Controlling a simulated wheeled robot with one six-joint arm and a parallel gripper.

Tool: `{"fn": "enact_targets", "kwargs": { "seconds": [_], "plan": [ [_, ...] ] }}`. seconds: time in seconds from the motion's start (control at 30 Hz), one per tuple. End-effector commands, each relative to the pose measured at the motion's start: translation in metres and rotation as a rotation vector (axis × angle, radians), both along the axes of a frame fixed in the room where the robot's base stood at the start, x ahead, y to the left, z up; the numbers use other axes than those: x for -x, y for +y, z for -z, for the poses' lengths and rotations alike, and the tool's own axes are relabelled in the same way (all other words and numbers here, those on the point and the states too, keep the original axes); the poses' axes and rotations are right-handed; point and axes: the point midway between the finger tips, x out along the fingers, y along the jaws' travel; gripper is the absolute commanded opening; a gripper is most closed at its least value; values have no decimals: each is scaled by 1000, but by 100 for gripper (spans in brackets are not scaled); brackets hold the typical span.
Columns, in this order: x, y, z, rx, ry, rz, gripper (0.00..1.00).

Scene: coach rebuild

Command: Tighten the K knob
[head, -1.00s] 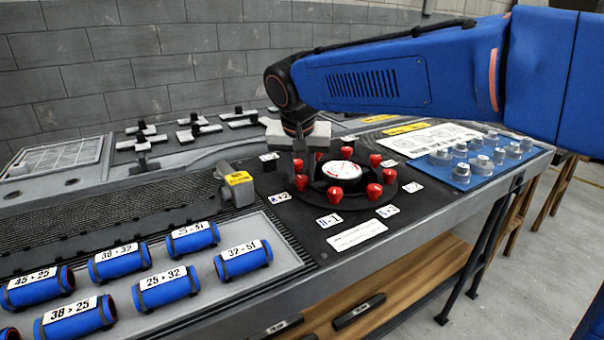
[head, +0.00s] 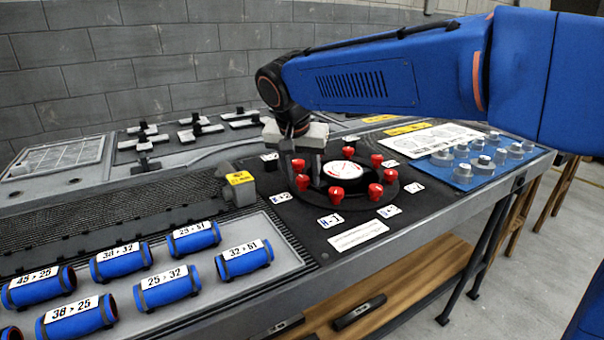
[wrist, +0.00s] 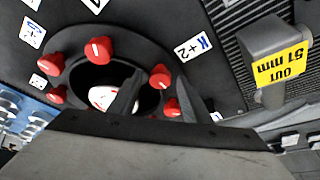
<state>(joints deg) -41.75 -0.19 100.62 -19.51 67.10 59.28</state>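The K knob is a red knob (head: 302,182) on the dark round dial plate, behind the card reading K+2 (head: 281,198). In the wrist view, the knob (wrist: 160,76) shows near its K+2 card (wrist: 192,46). My gripper (head: 315,178) hangs over the left part of the knob ring, close to this knob. I see no grip on the K knob, and cannot tell the exact finger height.
A white gauge (head: 342,171) sits inside the ring of several red knobs. A grey block with a yellow label (head: 239,179) stands to the left. Blue labelled cylinders (head: 244,258) lie front left. A blue tray (head: 474,170) with silver weights is at right.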

Motion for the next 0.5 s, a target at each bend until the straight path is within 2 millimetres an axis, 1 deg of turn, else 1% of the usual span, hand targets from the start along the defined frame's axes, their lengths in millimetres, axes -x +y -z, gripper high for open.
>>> {"fn": "enact_targets", "kwargs": {
  "seconds": [0.33,0.43,0.5],
  "plan": [
    [1,0,-3,-1,-1,0,45],
    [4,1,-11,-2,-3,-2,45],
    [7,2,-20,-3,-4,-2,45]
  ]
}}
